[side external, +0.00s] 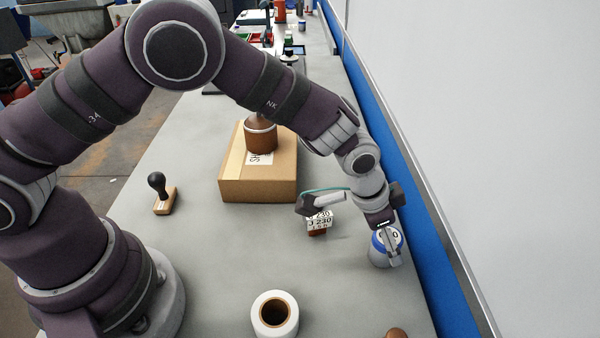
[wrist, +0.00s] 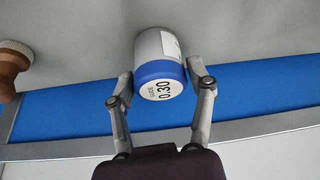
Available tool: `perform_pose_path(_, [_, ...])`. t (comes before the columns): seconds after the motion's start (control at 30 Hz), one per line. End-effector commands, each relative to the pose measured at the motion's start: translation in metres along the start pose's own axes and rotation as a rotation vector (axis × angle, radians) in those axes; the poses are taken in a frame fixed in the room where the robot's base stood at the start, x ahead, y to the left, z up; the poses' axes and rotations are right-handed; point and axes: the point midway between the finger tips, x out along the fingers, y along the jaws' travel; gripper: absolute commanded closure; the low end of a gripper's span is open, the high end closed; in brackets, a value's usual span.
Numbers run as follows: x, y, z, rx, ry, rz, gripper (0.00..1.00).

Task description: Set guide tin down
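The guide tin (side external: 377,257) is a small pale tin with a blue-rimmed lid, near the bench's right edge beside the blue strip. In the wrist view the tin (wrist: 157,45) shows its white lid label, reading "GUIDE 0.30". My gripper (wrist: 160,76) has one finger on each side of the tin at its lid end, and the fingertips appear to press against it. In the side view my gripper (side external: 391,243) hides part of the lid. The tin looks upright and at or very near the bench top; any gap under it cannot be told.
A stack of number-printed blocks (side external: 319,222) stands left of the tin. A cardboard box (side external: 240,188) carries a brown-and-white container (side external: 260,136). A black-handled stamp (side external: 162,198) and a white roll (side external: 268,325) stand on the bench (side external: 200,270). A blue strip (side external: 430,240) borders the right.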

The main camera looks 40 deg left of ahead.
Motion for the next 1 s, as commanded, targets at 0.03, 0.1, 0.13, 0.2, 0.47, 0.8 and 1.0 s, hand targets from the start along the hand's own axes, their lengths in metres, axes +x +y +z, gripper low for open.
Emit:
perform_pose_path(0.03, [0.0,0.0,0.0,0.0,0.0,0.0,0.35])
perform_pose_path(0.1, [0.0,0.0,0.0,0.0,0.0,0.0,0.27])
perform_pose_path(0.13, [0.0,0.0,0.0,0.0,0.0,0.0,0.27])
perform_pose_path(0.2, [0.0,0.0,0.0,0.0,0.0,0.0,0.27])
perform_pose_path(0.47, [-0.005,0.0,-0.002,0.0,0.0,0.0,0.27])
perform_pose_path(0.8, [-0.08,0.0,-0.003,0.0,0.007,-0.001,0.27])
perform_pose_path(1.0, [-0.115,0.0,-0.002,-0.001,0.004,-0.001,0.27])
